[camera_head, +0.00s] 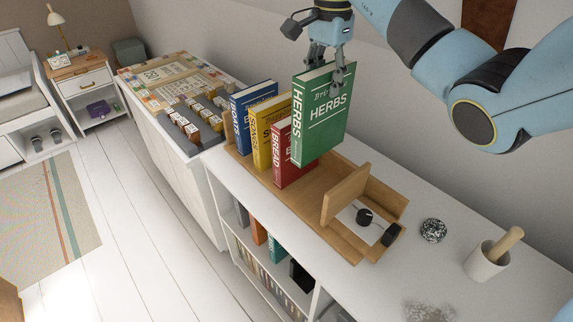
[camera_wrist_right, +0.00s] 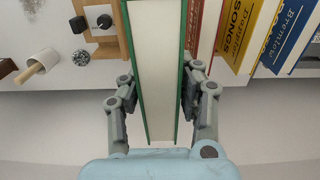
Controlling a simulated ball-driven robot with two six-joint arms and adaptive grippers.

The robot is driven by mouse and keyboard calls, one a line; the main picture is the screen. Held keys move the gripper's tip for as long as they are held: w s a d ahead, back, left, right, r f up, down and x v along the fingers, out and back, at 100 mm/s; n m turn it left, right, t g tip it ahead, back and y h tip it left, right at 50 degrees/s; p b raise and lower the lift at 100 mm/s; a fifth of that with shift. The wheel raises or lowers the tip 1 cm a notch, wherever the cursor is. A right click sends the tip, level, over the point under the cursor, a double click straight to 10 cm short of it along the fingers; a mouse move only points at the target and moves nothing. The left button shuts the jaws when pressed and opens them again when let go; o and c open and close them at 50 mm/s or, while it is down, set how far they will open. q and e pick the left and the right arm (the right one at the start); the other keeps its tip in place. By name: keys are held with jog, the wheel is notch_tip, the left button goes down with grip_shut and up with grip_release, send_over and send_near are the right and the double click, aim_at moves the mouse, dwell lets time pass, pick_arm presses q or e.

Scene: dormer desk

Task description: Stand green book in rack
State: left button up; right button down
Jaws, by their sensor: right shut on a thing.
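The green HERBS book (camera_head: 318,118) is held upright by my right gripper (camera_head: 338,76), whose fingers are shut on its top edge. In the right wrist view the green book (camera_wrist_right: 158,70) sits between the two fingers. The wooden rack (camera_head: 318,183) is on the white shelf top below. It holds upright blue (camera_head: 251,112), yellow (camera_head: 270,138) and red (camera_head: 293,165) books in a row. The green book is beside the red one, over the rack's clear part; I cannot tell whether its bottom edge touches the rack. My left gripper is not in view.
A wooden divider (camera_head: 343,196) stands on the rack to the right, with a small black knob-like item (camera_head: 364,215) and a black block (camera_head: 390,234) beyond it. A dark speckled ball (camera_head: 433,230) and a white mortar with pestle (camera_head: 487,262) stand farther right. A board game (camera_head: 180,90) lies at the left.

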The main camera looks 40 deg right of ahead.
jog(key=f+b, duration=0.3)
jog(key=s+f+b, duration=0.1)
jog(key=shift+a+f+b, duration=0.3)
jog(key=shift+f, duration=0.1)
jog(key=shift+w+d+f, duration=0.1)
jog(key=shift+f, duration=0.2)
jog(key=b, duration=0.6)
send_over(320, 154)
jog(key=f, duration=0.3)
jog(key=w+f, duration=0.1)
jog(key=f, duration=0.1)
jog(key=shift+d+f, duration=0.25)
jog(key=shift+d, duration=0.15)
jog(key=shift+f+p, duration=0.25)
jog(key=shift+p, duration=0.1)
notch_tip(320, 154, down, 3)
jog(key=shift+s+f+p, duration=0.1)
jog(key=shift+p, duration=0.2)
jog(key=shift+f, duration=0.2)
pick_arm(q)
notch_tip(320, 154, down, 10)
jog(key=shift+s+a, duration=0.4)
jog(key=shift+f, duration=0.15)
